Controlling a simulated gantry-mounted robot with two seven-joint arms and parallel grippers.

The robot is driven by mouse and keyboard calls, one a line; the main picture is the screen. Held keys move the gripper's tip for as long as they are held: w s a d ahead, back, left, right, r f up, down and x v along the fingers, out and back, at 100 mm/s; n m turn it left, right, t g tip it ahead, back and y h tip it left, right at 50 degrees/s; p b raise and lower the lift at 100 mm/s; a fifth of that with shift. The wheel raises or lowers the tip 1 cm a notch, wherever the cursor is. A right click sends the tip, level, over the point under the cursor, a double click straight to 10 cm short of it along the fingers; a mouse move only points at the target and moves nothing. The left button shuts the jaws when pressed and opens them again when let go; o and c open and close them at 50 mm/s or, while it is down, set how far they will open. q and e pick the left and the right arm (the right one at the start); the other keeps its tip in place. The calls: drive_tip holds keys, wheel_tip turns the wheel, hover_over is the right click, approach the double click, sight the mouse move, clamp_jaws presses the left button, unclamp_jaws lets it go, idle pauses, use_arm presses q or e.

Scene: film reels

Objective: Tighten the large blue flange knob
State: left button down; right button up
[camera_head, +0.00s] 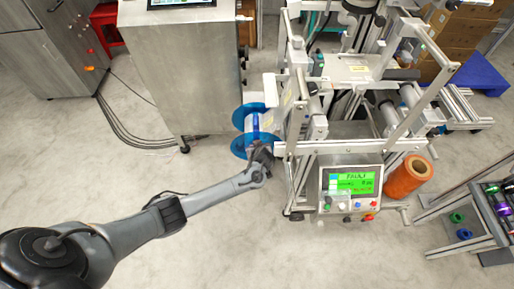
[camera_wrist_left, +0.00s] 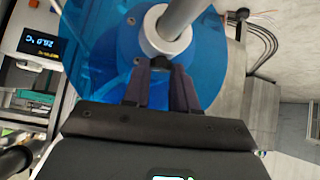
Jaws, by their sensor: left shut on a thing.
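The large blue flange (camera_head: 240,147) is a translucent blue disc on the machine's left side. It fills the upper middle of the left wrist view (camera_wrist_left: 98,50), with a white collar (camera_wrist_left: 165,42) around a grey shaft (camera_wrist_left: 184,14). A small dark knob (camera_wrist_left: 160,66) sticks out from the collar toward me. My left gripper (camera_head: 258,151) is at the flange, and its two dark fingers (camera_wrist_left: 161,76) are shut on the knob. The fingers hide part of the knob. In the head view, my wrist hides the knob. My right gripper is in neither view.
The machine has a control panel (camera_head: 351,188) with a green screen and buttons. An orange roll (camera_head: 407,178) stands on its right. A grey cabinet (camera_head: 180,75) is close behind the flange. Cables (camera_head: 130,135) lie on the floor; the floor at front centre is clear.

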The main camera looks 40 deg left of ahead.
use_arm(q)
drive_tip(key=shift+s+p, duration=0.15)
drive_tip(key=shift+p, duration=0.35)
drive_tip(key=shift+s+a+r+m+t+h+p, duration=0.1)
drive_tip(key=shift+m+t+h+p, duration=0.3)
drive_tip(key=shift+m+p, duration=0.2)
drive_tip(key=shift+s+a+r+m+t+h+p, duration=0.1)
drive_tip(key=shift+m+t+h+p, duration=0.25)
drive_tip(key=shift+m+p, duration=0.2)
drive_tip(key=shift+a+f+m+t+h+p, duration=0.15)
drive_tip(key=shift+m+t+h+p, duration=0.15)
drive_tip(key=shift+m, duration=0.25)
drive_tip(key=shift+d+f+m+t+h+p, duration=0.15)
drive_tip(key=shift+m+t+h, duration=0.1)
drive_tip(key=shift+m, duration=0.25)
drive_tip(key=shift+a, duration=0.1)
drive_tip(key=c, duration=0.9)
unclamp_jaws()
drive_tip(key=shift+w, duration=0.1)
drive_tip(key=shift+r, duration=0.15)
